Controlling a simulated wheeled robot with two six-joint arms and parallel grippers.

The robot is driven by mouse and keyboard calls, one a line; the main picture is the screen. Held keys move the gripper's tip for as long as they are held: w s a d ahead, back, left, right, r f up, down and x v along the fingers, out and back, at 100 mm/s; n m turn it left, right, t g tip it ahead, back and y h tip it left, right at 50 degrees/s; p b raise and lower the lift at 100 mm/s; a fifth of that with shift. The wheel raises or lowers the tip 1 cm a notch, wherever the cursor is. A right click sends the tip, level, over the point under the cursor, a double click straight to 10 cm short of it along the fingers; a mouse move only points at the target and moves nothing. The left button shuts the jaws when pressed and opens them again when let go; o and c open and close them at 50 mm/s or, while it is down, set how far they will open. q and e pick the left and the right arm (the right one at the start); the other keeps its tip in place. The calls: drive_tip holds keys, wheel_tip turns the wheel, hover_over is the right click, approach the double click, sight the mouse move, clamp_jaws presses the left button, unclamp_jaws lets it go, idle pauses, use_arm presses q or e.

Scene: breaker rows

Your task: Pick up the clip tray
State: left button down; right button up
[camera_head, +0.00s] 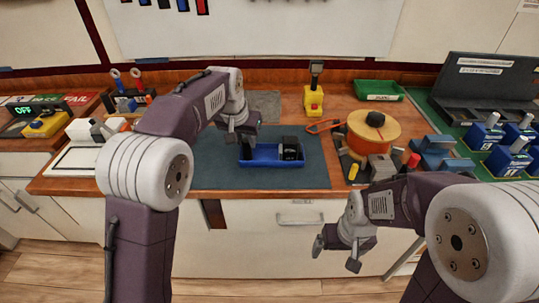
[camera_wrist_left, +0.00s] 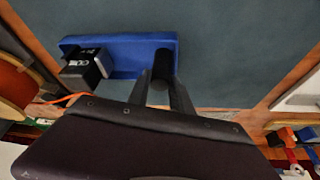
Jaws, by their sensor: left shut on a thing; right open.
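The clip tray (camera_head: 265,157), a blue tray with a black upright grip post, is on the dark mat and also shows in the left wrist view (camera_wrist_left: 125,50). A black block with white lettering (camera_head: 290,148) sits at its right end. My left gripper (camera_head: 245,143) is at the tray's left end. In the left wrist view its fingers (camera_wrist_left: 162,85) are shut on the black post (camera_wrist_left: 162,68). I cannot tell whether the tray is lifted. My right gripper (camera_head: 337,254) is open and empty, low in front of the counter.
An orange spool (camera_head: 372,132) and a blue holder (camera_head: 434,152) stand right of the mat (camera_head: 212,165). A yellow device (camera_head: 313,100) and a green tray (camera_head: 379,91) stand at the back. The mat's left part is clear.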

use_arm(q)
drive_tip(key=shift+r, duration=0.1)
idle(0.4)
drive_tip(key=shift+w+r+p, duration=0.15)
drive_tip(key=shift+r+p, duration=0.2)
drive_tip(key=shift+r, duration=0.25)
wheel_tip(320, 180, up, 3)
drive_tip(key=shift+f+p, duration=0.2)
drive_tip(key=shift+p, duration=0.35)
drive_tip(key=s+d+r+p, duration=0.1)
drive_tip(key=s+d+r, duration=0.1)
drive_tip(key=d, duration=0.3)
drive_tip(key=s+d+r+p, duration=0.2)
drive_tip(key=s+d+r, duration=0.1)
drive_tip(key=d+r, duration=0.2)
drive_tip(key=shift+d, duration=0.35)
